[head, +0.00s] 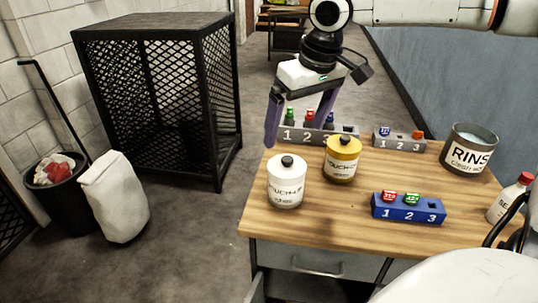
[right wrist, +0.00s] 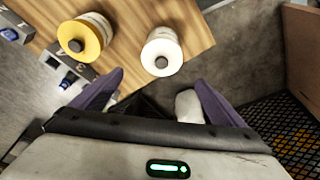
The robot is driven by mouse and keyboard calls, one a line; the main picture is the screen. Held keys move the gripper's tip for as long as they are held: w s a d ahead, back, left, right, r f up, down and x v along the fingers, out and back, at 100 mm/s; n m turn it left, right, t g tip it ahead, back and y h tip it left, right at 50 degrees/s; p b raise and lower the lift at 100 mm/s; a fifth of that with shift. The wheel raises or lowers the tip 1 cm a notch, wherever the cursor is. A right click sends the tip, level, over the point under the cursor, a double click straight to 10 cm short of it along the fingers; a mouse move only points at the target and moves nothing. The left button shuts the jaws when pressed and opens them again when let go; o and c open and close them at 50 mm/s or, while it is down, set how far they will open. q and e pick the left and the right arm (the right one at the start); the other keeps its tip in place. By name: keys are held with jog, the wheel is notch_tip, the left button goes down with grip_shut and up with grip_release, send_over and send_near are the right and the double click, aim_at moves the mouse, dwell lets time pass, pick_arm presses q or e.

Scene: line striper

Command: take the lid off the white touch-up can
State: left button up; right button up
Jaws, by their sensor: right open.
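The white touch-up can (head: 286,188) stands upright at the table's left front. Its white lid (head: 280,168) with a black knob is on. In the right wrist view the can (right wrist: 163,43) appears from above, ahead of my fingertips. My right gripper (head: 297,134) is open and empty, with purple fingers pointing down, above and behind the can in the head view. In the right wrist view the gripper (right wrist: 160,78) has its fingers spread, the can's knob lying between their directions. Nothing touches the can. My left gripper is not in view.
A yellow touch-up can (head: 342,160) stands close right of the white one. Grey numbered racks (head: 345,131) (head: 399,143) lie behind, a blue rack (head: 408,209) in front. A RINSE can (head: 469,149) and a white bottle (head: 508,199) stand at right. Bare wood (head: 325,218) lies in front.

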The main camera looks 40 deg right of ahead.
aim_at(289, 159)
jog(key=x, duration=0.4)
jog(key=shift+s, duration=0.4)
jog(key=x, duration=0.4)
jog(key=shift+a+f, duration=0.2)
jog(key=shift+f, duration=0.05)
jog(key=shift+w+f, duration=0.15)
jog(key=shift+f, duration=0.3)
jog(key=c, duration=1)
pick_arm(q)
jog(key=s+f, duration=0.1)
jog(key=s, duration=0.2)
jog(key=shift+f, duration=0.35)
pick_arm(e)
jog(key=shift+c, duration=0.6)
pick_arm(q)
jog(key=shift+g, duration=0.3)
